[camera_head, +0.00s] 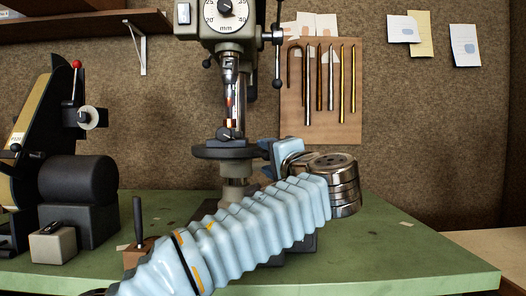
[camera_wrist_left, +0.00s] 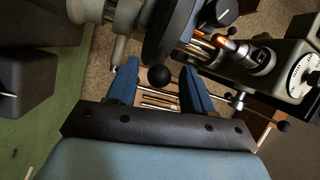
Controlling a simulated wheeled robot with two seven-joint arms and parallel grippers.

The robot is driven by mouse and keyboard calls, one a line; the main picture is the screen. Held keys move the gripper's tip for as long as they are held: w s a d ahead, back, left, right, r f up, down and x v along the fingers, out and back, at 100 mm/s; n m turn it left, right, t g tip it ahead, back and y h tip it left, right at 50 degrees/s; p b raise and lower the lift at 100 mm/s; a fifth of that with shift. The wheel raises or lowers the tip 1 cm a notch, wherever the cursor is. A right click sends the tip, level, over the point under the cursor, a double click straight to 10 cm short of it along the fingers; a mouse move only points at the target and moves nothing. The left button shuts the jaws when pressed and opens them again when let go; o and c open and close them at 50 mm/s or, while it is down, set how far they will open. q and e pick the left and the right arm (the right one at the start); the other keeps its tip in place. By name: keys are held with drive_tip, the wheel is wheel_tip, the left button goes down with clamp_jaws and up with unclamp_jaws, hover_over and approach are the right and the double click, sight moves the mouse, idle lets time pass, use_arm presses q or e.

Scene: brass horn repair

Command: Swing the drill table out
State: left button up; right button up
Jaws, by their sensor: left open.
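The drill table (camera_head: 225,150) is a dark round disc on the drill press column, below the chuck (camera_head: 229,70) in the head view. It shows edge-on as a dark disc (camera_wrist_left: 168,35) at the top of the left wrist view. My left gripper (camera_head: 268,148) is at the right edge of the table in the head view, partly hidden behind its own wrist. In the left wrist view its two blue fingers (camera_wrist_left: 158,82) are open. A black ball knob (camera_wrist_left: 159,77) shows between them; I cannot tell whether they touch it. My right gripper is out of view.
The drill press head (camera_head: 222,22) with its dial stands above. A belt grinder (camera_head: 78,185) and a small grey block (camera_head: 53,243) are on the left of the green bench (camera_head: 420,258). A small tool stand (camera_head: 138,250) is near the front. Rods hang on a wall board (camera_head: 350,130).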

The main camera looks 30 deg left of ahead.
sight(262, 155)
use_arm(q)
drive_tip(key=shift+x, duration=1.8)
clamp_jaws()
